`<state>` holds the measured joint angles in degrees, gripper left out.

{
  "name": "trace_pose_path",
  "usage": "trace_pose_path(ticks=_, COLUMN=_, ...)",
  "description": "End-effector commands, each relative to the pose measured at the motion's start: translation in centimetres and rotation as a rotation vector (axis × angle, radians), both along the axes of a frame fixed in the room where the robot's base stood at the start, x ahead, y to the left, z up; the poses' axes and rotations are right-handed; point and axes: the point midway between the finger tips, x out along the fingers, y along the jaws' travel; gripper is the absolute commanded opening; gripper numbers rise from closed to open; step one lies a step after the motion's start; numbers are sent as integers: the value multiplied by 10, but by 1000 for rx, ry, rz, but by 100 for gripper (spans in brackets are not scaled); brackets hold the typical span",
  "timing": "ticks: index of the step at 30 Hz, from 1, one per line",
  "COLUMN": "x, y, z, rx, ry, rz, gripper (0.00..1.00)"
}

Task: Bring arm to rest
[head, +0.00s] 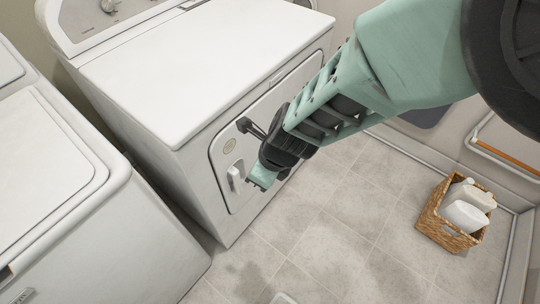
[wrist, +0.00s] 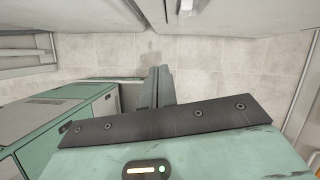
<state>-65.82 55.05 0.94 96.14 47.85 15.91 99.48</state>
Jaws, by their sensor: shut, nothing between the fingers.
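My gripper (head: 262,180) is at the end of my teal arm, in front of the front door (head: 232,170) of the white front-loading machine. I cannot tell whether it touches the door. In the wrist view my gripper (wrist: 160,86) shows dark fingers closed together with nothing between them. Beneath them in that view are the tiled floor and teal parts of my own body. In the head view my arm comes in from the upper right and hides part of the machine's right side.
A second white machine (head: 60,180) stands at the left. A wicker basket (head: 449,236) with white bottles (head: 466,215) sits on the floor at the right, near the wall.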

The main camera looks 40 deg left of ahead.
Motion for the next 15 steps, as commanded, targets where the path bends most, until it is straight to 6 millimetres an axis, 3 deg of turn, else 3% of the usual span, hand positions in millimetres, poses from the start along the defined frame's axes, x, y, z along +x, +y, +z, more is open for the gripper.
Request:
trace_pose_path(ticks=10, x=3, y=-5, z=10, rx=4, ry=-8, rz=29, gripper=0)
trace_pose_path(ticks=15, x=19, y=-41, z=64, rx=30, ry=-73, rz=260, gripper=0)
